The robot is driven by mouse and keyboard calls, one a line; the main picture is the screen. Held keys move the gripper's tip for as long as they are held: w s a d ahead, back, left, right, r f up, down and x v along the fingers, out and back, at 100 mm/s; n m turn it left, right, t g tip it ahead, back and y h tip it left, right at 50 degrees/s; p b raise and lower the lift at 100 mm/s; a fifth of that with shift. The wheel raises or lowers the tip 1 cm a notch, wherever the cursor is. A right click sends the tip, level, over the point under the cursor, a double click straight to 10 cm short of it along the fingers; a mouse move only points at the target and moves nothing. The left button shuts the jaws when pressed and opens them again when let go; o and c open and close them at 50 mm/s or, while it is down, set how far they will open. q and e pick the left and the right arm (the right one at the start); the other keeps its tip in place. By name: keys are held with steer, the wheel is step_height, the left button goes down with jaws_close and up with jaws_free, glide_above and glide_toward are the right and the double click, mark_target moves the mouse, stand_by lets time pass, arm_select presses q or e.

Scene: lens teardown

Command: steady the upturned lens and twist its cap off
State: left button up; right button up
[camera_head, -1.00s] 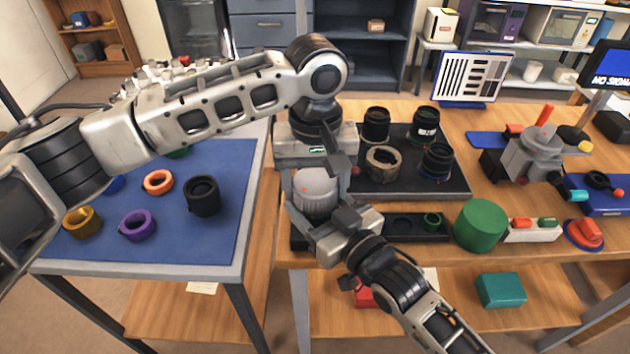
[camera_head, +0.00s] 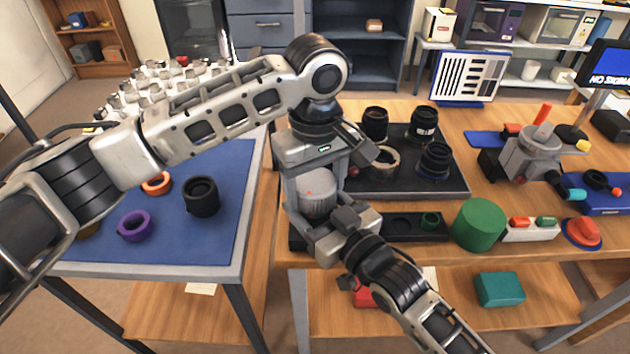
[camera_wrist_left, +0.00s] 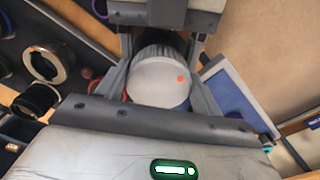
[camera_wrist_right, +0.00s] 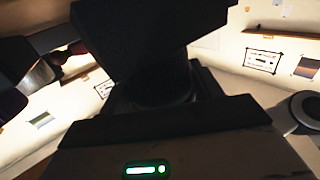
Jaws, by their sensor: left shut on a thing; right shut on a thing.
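The upturned lens stands at the wooden table's front edge, with its pale grey cap (camera_head: 316,194) on top; a red dot marks the cap. My left gripper (camera_head: 314,182) reaches down from above and is shut on the cap. In the left wrist view the cap (camera_wrist_left: 158,84) has a ribbed rim and sits between the two fingers. My right gripper (camera_head: 325,222) comes from the lower right and is shut on the lens body, low down. The dark lens body (camera_wrist_right: 160,85) fills the middle of the right wrist view. In the head view the grippers mostly hide it.
A dark tray (camera_head: 455,186) with several lenses lies just behind and right. A black holder (camera_head: 400,226) and a green cylinder (camera_head: 480,225) stand right of my grippers. A blue mat (camera_head: 225,235) with coloured rings lies on the left table, below my left arm.

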mark_target(316, 183)
arm_select(q)
steer(key=shift+n, duration=0.6)
steer(key=shift+r, duration=1.1)
steer(key=shift+r, duration=2.4)
arm_select(e)
steer(key=o, duration=1.4)
steer(key=shift+c, duration=0.2)
